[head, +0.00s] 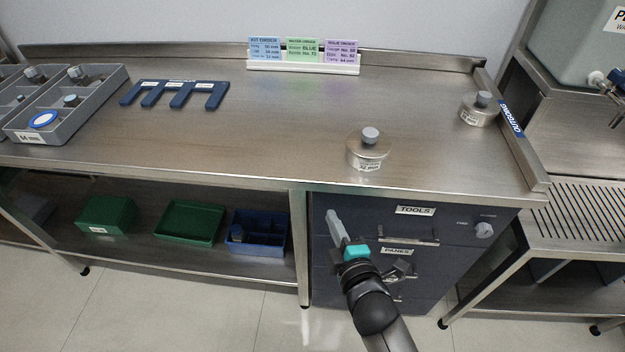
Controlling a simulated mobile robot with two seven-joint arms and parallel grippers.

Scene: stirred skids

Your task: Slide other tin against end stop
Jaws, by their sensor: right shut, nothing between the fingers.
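Two round metal tins with grey knobs and white labels are on the steel bench. One tin (367,154) stands near the front edge, right of the middle, away from any raised edge. The other tin (478,110) stands at the right, close to the raised side rail with the blue "OUTGOING" label (511,119); I cannot tell whether it touches. My right gripper (335,222) is shut and empty, in front of the drawer cabinet and below the bench edge, short of the near tin. My left gripper is not in view.
A grey divided tray (62,127) holding parts and a blue slotted gauge (174,94) lie at the left. A white card holder (303,66) stands at the back. The drawer cabinet (450,255) is under the bench. The bench middle is clear.

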